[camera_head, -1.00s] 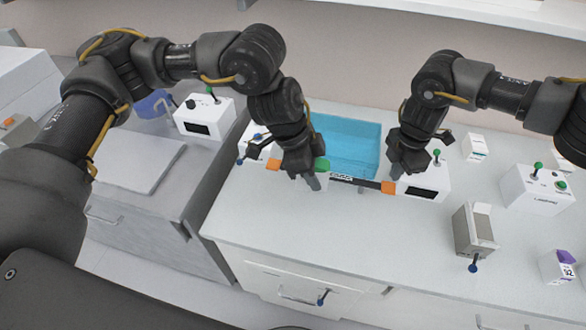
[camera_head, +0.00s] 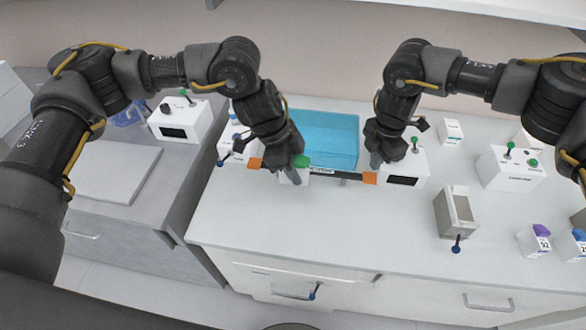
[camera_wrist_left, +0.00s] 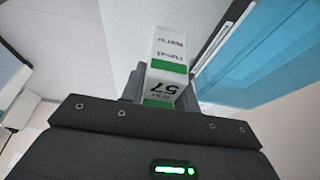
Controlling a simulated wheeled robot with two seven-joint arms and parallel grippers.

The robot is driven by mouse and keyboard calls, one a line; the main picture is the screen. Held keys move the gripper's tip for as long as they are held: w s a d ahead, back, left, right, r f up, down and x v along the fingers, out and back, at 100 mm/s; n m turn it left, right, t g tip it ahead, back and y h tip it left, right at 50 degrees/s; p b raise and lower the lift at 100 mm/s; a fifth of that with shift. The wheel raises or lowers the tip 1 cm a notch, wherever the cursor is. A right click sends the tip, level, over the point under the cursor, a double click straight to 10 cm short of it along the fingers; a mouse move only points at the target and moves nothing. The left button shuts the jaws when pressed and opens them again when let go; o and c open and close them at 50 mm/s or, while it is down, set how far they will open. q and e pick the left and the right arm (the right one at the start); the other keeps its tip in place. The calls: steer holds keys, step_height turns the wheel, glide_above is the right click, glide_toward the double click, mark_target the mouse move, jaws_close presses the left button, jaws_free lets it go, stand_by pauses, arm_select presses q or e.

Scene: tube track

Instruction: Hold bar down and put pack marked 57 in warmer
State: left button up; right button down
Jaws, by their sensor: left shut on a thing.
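My left gripper (camera_head: 292,168) is shut on the white pack with green bands (camera_wrist_left: 168,48). The number 57 reads upside down on it in the left wrist view. In the head view its green end (camera_head: 301,161) shows at the front of the blue basin of the warmer (camera_head: 330,130). A dark bar with orange ends (camera_head: 345,176) runs along the basin's front edge. The left gripper and pack cover part of the bar. My right gripper (camera_head: 376,163) is at the bar's right orange end; its jaw opening and any contact are unclear.
A white box with a dark display (camera_head: 405,172) stands right of the basin. Further right are a grey holder with a blue-knobbed lever (camera_head: 455,212), a control box (camera_head: 508,168) and a pack marked 92 (camera_head: 534,240). The counter front is mostly clear.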

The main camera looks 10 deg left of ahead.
mark_target(370, 177)
arm_select(q)
steer(key=shift+w+f, duration=0.15)
steer(key=shift+w, duration=0.05)
arm_select(e)
steer(key=shift+f, duration=0.2)
steer(key=shift+s+f, duration=0.1)
steer(key=shift+f, duration=3.65)
steer(key=shift+r, duration=0.1)
arm_select(q)
steer(key=shift+w+f, duration=0.5)
steer(key=shift+w, duration=1)
steer(key=shift+w+f, duration=0.5)
steer(key=shift+w, duration=1)
steer(key=shift+w+f, duration=0.5)
steer(key=shift+w, duration=1)
